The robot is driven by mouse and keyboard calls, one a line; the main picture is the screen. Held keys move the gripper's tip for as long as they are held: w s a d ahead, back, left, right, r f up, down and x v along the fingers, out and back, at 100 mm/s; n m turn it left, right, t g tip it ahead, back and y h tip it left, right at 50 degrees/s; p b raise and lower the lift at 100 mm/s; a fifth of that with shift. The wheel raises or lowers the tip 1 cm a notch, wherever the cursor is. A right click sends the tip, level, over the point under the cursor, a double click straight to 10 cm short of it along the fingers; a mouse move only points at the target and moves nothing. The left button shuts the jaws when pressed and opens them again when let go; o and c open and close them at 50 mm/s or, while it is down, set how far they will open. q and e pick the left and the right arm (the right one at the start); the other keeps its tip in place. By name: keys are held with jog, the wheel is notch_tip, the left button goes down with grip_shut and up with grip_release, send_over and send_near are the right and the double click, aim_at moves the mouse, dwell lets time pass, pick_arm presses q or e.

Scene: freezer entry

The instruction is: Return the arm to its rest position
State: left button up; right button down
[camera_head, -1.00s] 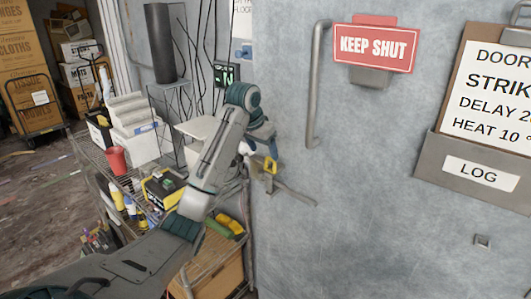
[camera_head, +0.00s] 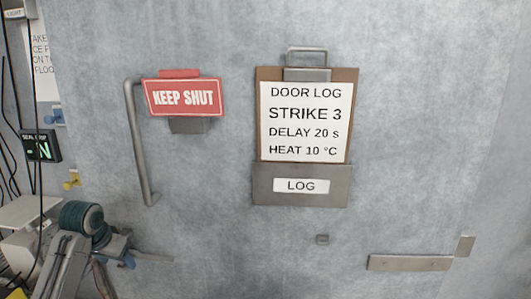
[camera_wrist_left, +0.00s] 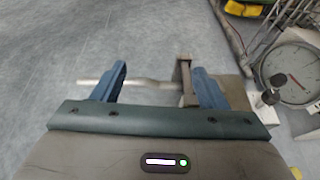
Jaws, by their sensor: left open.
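My left arm comes in at the lower left of the head view, with its gripper (camera_head: 128,258) low beside the grey freezer door. In the left wrist view the two blue fingers (camera_wrist_left: 160,86) are spread apart. A thin grey metal bar (camera_wrist_left: 145,83) shows across the space between them, with a brownish upright bracket (camera_wrist_left: 184,78) near the right finger. I cannot tell whether the fingers touch the bar. My right gripper is out of view.
The door has a vertical handle (camera_head: 138,145), a red KEEP SHUT sign (camera_head: 183,97), a DOOR LOG clipboard (camera_head: 304,120) and a metal plate (camera_head: 410,262) at lower right. A yellow knob (camera_head: 72,180) and small display (camera_head: 41,146) are left. A round dial (camera_wrist_left: 298,72) shows in the wrist view.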

pick_arm(q)
jog(key=s+d+f, duration=0.5)
jog(key=s+f, duration=0.3)
jog(key=s+d+f, duration=0.4)
jog(key=s+f, duration=0.3)
jog(key=f, duration=0.1)
jog(key=s+d+f, duration=0.2)
jog(key=s+d, duration=0.1)
jog(key=s, duration=0.8)
jog(key=s+d+f, duration=0.1)
jog(key=s+d, duration=0.2)
jog(key=s, duration=0.8)
jog(key=a+f+g+b, duration=0.25)
jog(key=f+b, duration=0.45)
jog(key=f, duration=2.9)
jog(key=s+a+f+b, duration=0.1)
jog(key=s+f+b, duration=0.1)
jog(key=s+f, duration=0.7)
jog(key=s+a+f+b, duration=0.1)
jog(key=s+f+b, duration=0.2)
jog(key=s+f, duration=0.6)
notch_tip(320, 180, down, 8)
jog(key=shift+s+n+y, duration=0.25)
jog(key=shift+n+y, duration=0.05)
jog(key=shift+n, duration=0.1)
